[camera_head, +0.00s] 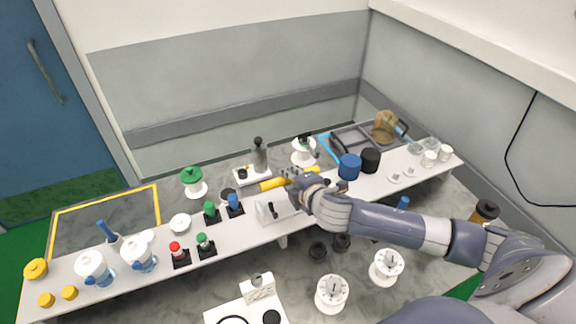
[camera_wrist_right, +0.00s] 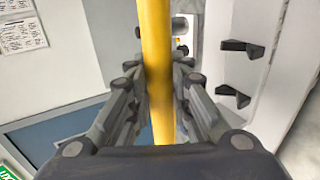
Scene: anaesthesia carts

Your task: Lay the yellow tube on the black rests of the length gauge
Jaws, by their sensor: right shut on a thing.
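My right gripper (camera_head: 290,177) is shut on the yellow tube (camera_head: 271,184) and holds it above the bench, with an end sticking out on each side. In the right wrist view the tube (camera_wrist_right: 156,50) runs upright in the picture between the fingers. Two black rests (camera_wrist_right: 242,48) stick out from a white panel right of the fingers there, apart from the tube. In the head view a white upright piece with a black part (camera_head: 272,209), probably the length gauge, stands just below the gripper. My left gripper is not in view.
The long grey bench (camera_head: 240,234) is crowded. A blue cup (camera_head: 349,166) and a black cup (camera_head: 370,159) stand right of the gripper. Green and blue-topped items (camera_head: 234,204) stand to its left. A grey tray (camera_head: 345,139) lies at the back right.

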